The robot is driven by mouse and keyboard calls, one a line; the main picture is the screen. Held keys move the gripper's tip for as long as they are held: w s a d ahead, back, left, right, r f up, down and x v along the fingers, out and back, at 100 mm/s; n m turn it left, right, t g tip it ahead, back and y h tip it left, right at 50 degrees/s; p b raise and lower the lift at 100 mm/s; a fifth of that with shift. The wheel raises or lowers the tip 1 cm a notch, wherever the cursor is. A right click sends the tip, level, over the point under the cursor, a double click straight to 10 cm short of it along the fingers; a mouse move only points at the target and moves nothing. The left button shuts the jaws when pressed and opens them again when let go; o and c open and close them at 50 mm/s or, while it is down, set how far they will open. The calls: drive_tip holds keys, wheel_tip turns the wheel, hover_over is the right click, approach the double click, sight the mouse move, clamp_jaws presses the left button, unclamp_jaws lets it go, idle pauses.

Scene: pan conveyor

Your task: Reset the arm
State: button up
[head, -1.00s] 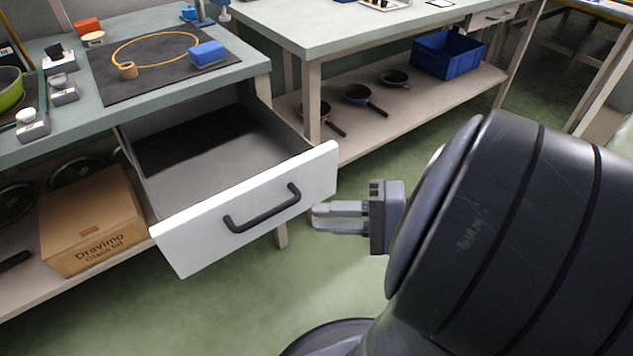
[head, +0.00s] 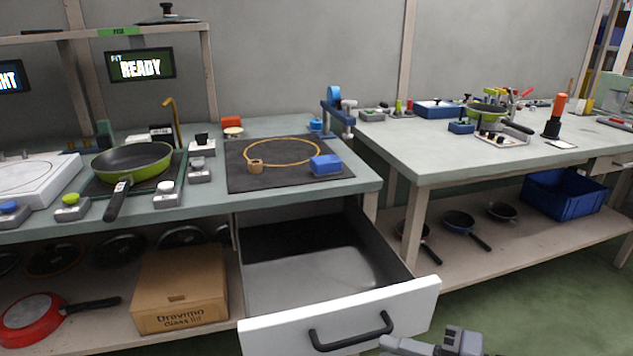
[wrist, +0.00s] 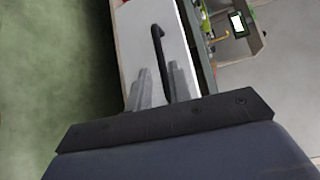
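My gripper (head: 388,346) shows at the bottom edge of the head view, just right of and below the black drawer handle (head: 350,333). In the wrist view my gripper (wrist: 159,70) has its two grey fingers apart. The handle (wrist: 158,50) appears between them in the picture, and I cannot tell the gap in depth. No object shows held. The white-fronted drawer (head: 415,300) is pulled out and looks empty inside. Most of my arm is outside the head view.
The left counter carries a green pan (head: 135,160), a black mat (head: 240,178) and a blue block (head: 326,165). A cardboard box (head: 180,290) sits on the shelf left of the drawer. A blue crate (head: 562,195) is on the right table's shelf. Green floor at right is clear.

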sight(356, 343)
drive_tip(key=shift+b+x, duration=0.7)
drive_tip(key=shift+x, duration=2.9)
drive_tip(key=shift+a, duration=0.1)
